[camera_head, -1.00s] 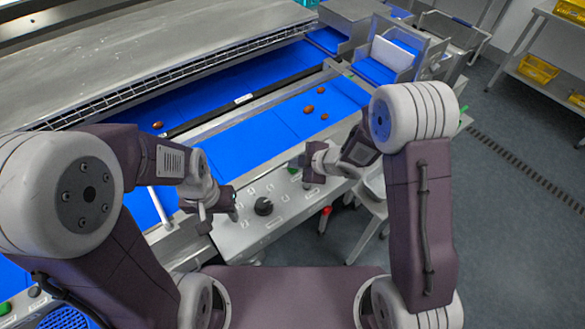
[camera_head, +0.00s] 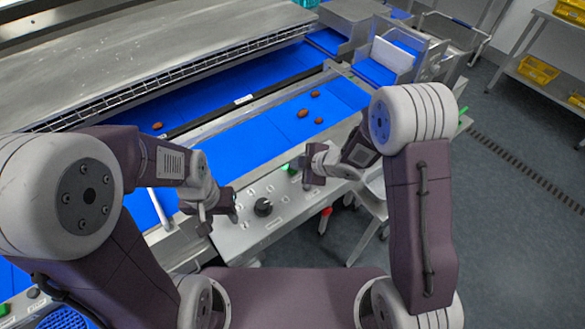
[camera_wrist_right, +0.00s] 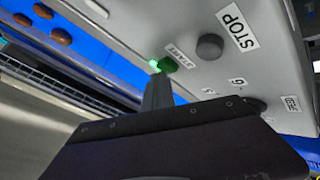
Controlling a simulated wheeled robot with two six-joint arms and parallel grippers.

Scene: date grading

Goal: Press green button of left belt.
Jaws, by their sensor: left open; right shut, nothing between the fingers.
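A green button (camera_wrist_right: 168,64) beside a START label sits on a grey control panel (camera_wrist_right: 220,75) in the right wrist view. It shows small and partly hidden in the head view (camera_head: 291,170). My right gripper (camera_wrist_right: 157,84) is shut and empty, its tip right at the button; I cannot tell whether they touch. The right gripper also shows over the panel's right part in the head view (camera_head: 303,166). My left gripper (camera_head: 228,204) is open, left of the panel's black knob (camera_head: 263,207). Another green button (camera_head: 4,308) shows at the lower left edge.
A dark stop button (camera_wrist_right: 209,46) with a STOP label is beside the green button. A blue belt (camera_head: 245,140) behind the panel carries a few brown dates (camera_head: 302,113). A steel cover (camera_head: 130,60) lies beyond. Floor (camera_head: 510,220) is open at right.

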